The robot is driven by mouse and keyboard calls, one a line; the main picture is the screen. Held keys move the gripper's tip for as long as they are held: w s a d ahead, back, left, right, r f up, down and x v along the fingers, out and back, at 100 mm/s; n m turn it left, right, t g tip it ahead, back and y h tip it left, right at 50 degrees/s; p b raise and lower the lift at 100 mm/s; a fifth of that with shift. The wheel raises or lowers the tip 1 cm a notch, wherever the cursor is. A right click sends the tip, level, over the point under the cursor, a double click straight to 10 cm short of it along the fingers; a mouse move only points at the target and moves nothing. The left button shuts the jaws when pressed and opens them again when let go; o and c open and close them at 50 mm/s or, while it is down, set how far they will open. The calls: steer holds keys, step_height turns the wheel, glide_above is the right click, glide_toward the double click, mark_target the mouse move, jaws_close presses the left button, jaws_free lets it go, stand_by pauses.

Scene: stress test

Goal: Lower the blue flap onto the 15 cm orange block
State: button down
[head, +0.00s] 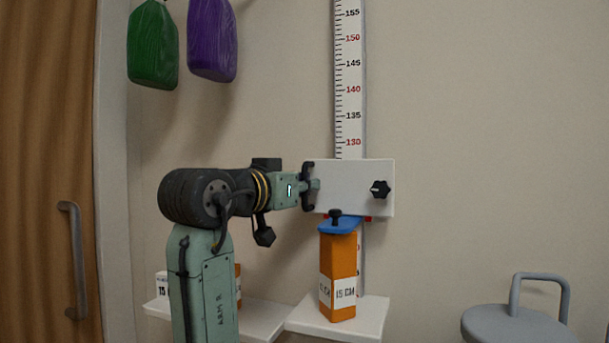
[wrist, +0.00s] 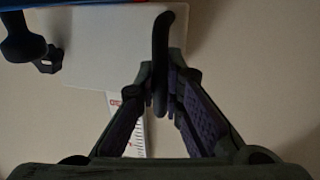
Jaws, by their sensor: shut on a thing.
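The blue flap (head: 340,227), with a small black knob on it, lies across the top of the orange block (head: 339,262) labelled 15 CM. It looks level; I cannot tell whether it touches the block all over. Just above is a white plate (head: 350,178) on the ruler, with a black star knob (head: 380,188) at its right. My gripper (head: 312,187) is at the plate's left edge, shut on a dark handle. In the wrist view my fingers (wrist: 163,88) close around this dark handle (wrist: 163,35). A strip of blue (wrist: 70,3) shows at that view's top edge.
The ruler (head: 349,75) runs up the wall. The block stands on a white shelf (head: 370,312); another white shelf (head: 258,318) is partly behind my arm. Green (head: 153,48) and purple (head: 212,40) objects hang upper left. A grey stool-like thing (head: 510,325) is lower right.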

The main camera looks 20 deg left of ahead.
steer(key=shift+f, duration=0.35)
steer(key=shift+f, duration=0.1)
steer(key=c, duration=1.7)
jaws_free()
steer(key=v, duration=1.2)
